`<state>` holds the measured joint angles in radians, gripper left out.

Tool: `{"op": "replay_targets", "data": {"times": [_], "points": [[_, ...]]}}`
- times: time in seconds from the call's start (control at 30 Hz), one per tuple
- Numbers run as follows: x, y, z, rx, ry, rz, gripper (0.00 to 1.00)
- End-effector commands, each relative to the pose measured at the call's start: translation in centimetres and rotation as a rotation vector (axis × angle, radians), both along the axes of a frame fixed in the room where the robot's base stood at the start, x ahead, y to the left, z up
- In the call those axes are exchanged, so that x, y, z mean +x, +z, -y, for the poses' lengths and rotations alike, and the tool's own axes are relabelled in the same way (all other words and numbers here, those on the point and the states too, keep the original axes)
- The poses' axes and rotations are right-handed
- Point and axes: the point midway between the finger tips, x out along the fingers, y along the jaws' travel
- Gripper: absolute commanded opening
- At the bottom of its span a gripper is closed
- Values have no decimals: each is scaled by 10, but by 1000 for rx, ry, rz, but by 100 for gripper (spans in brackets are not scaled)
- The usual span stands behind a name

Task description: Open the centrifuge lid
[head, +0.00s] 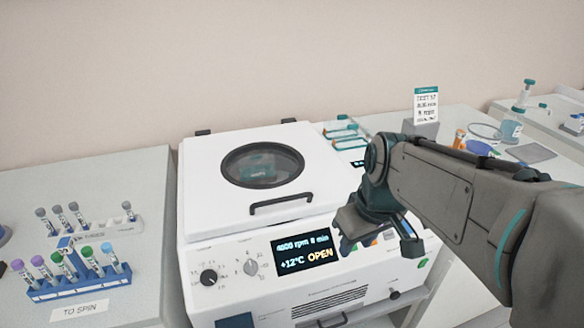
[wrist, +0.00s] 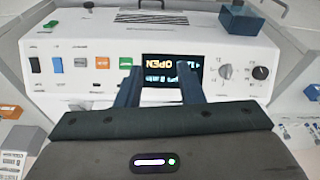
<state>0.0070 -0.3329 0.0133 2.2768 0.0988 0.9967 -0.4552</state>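The white centrifuge (head: 215,262) stands in the middle of the head view. Its lid (head: 205,190) is down, with a round dark window (head: 262,165) and a black bar handle (head: 281,203) at its front edge. The display (head: 305,252) reads 4000 rpm, 8 min, +12°C and OPEN. My gripper (head: 378,243) is in front of the panel, right of the display and the handle, touching neither as far as I can tell. In the wrist view my gripper (wrist: 159,75) has its two fingers apart, with the upside-down display (wrist: 172,70) between and beyond them. The lid handle is not seen there.
Panel knobs (head: 209,277) sit left of the display; coloured buttons (wrist: 82,63) show in the wrist view. A blue tube rack (head: 85,285) and a grey rack (head: 110,228) stand on the left bench. A sign (head: 426,105) and bottles stand on the right bench.

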Motion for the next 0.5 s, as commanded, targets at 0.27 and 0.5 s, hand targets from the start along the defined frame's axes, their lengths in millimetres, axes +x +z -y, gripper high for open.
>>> {"op": "replay_targets", "data": {"times": [0.27, 0.5], "points": [[80, 45, -24, 27, 576, 28, 34], [141, 72, -48, 66, 1073, 131, 34]]}}
